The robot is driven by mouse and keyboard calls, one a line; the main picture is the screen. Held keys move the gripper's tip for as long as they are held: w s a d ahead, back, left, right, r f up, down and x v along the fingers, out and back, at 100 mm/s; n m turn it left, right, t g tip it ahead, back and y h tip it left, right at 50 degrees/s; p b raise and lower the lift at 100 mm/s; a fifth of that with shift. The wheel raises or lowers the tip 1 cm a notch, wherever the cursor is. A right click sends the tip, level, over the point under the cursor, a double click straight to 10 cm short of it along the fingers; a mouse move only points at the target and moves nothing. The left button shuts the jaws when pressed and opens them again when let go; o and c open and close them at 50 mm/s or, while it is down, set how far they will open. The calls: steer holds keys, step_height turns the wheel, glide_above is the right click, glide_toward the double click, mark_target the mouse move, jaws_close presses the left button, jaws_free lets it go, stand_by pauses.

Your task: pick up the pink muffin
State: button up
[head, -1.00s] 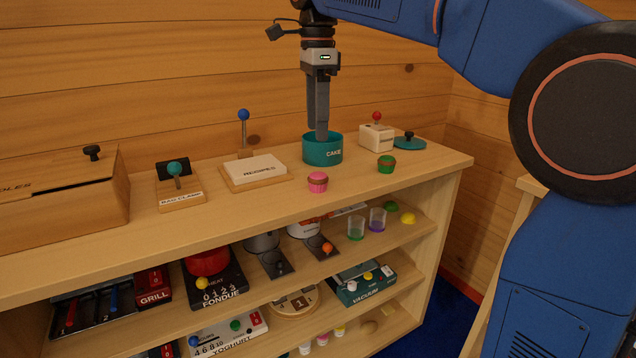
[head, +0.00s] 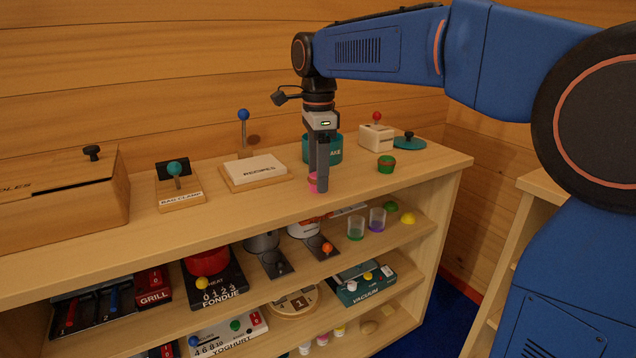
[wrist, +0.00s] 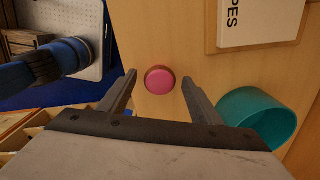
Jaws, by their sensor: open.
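The pink muffin (head: 312,183) stands on the wooden counter top near its front edge. In the head view my gripper's fingers hide much of it. In the wrist view its round pink top (wrist: 160,79) shows whole, a little beyond the fingertips and between their lines. My gripper (head: 321,185) points down at the muffin; it also shows in the wrist view (wrist: 158,80). Its two fingers are apart with nothing held between them. Whether a finger touches the muffin cannot be told.
The teal cake tin (head: 336,150) stands close behind my gripper, and shows in the wrist view (wrist: 258,117). A green muffin (head: 386,164) and a cream box with a red knob (head: 376,136) are to the right. The recipes box (head: 256,171) is to the left.

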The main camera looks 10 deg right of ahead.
steer(key=shift+f, duration=0.25)
steer(key=c, duration=1.1)
